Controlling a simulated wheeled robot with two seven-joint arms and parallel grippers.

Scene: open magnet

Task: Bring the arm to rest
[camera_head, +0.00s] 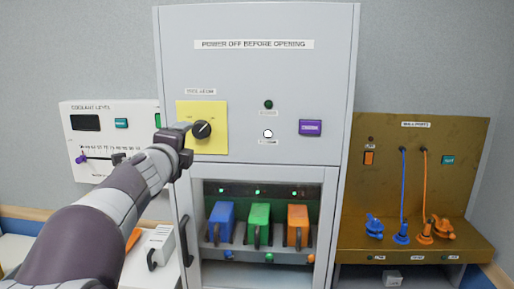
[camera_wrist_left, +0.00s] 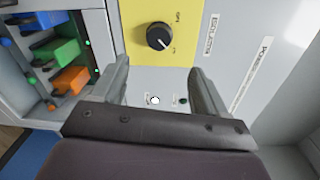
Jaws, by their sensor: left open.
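My left arm comes in from the lower left in the head view. Its gripper (camera_head: 184,137) is beside the black rotary knob (camera_head: 201,130) on the yellow plate (camera_head: 215,112) of the grey cabinet (camera_head: 260,75). In the left wrist view the gripper (camera_wrist_left: 157,78) is open, its two fingers apart with nothing between them. The knob (camera_wrist_left: 159,36) shows beyond the fingertips, clear of them. My right gripper is in neither view.
The cabinet's lower window shows blue (camera_head: 222,220), green (camera_head: 259,222) and orange (camera_head: 297,222) modules. A coolant panel (camera_head: 105,140) is at left, a brown wall-port board (camera_head: 418,165) at right. A purple button (camera_head: 310,128) sits right of the knob.

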